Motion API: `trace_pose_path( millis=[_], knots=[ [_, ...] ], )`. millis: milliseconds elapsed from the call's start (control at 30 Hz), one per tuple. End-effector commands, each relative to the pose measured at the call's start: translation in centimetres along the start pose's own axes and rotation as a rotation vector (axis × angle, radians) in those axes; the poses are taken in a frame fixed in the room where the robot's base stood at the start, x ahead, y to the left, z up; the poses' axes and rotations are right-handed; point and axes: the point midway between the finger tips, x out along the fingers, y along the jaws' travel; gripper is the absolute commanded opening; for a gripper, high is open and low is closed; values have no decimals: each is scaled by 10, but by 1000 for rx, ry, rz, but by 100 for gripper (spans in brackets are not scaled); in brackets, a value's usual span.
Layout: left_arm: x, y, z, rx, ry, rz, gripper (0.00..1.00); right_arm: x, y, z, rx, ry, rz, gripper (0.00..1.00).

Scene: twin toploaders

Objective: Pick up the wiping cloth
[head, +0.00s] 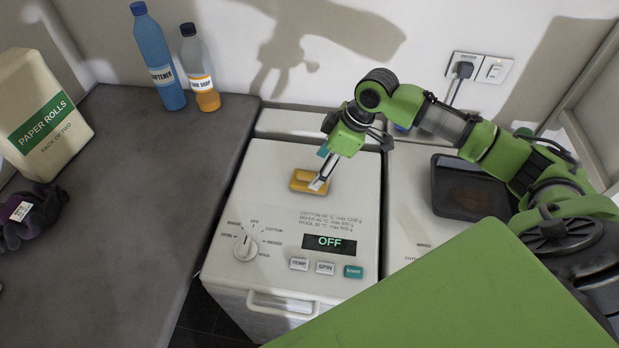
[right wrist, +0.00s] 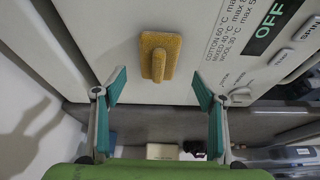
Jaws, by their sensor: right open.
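The wiping cloth (head: 299,184) is a small yellow-orange piece with a raised ridge. It lies on the white lid of the left toploader (head: 270,165), behind the control panel that reads OFF. My right gripper (head: 318,183) is over the cloth, and its fingers hide part of it in the head view. In the right wrist view the gripper (right wrist: 158,90) is open and empty, its teal pads wide apart. The cloth (right wrist: 160,53) appears beyond the fingertips, roughly centred between them, with the ridge toward the gripper. My left gripper is not in view.
A second toploader (head: 403,240) on the right carries a dark tray (head: 451,205). On the grey counter (head: 140,210) at left stand a blue softener bottle (head: 157,60), a hand soap bottle (head: 200,70), a paper rolls pack (head: 45,115) and a dark bundle (head: 35,212).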

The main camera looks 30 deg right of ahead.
Motion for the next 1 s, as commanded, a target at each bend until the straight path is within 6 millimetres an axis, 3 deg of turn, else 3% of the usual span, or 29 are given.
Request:
trace_pose_path(
  millis=[167, 500, 767, 900, 1000],
  knots=[
    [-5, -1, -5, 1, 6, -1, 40, 11, 0, -2, 0, 1, -1, 65],
    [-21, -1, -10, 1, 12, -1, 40, 55, 2, -7, 0, 0, 1, 65],
    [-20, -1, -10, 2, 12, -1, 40, 58, 3, -6, -1, 0, 2, 65],
    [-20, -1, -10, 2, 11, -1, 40, 58, 3, -6, -1, 0, 2, 28],
    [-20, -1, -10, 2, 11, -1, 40, 58, 3, -6, -1, -1, 2, 28]
  ],
)
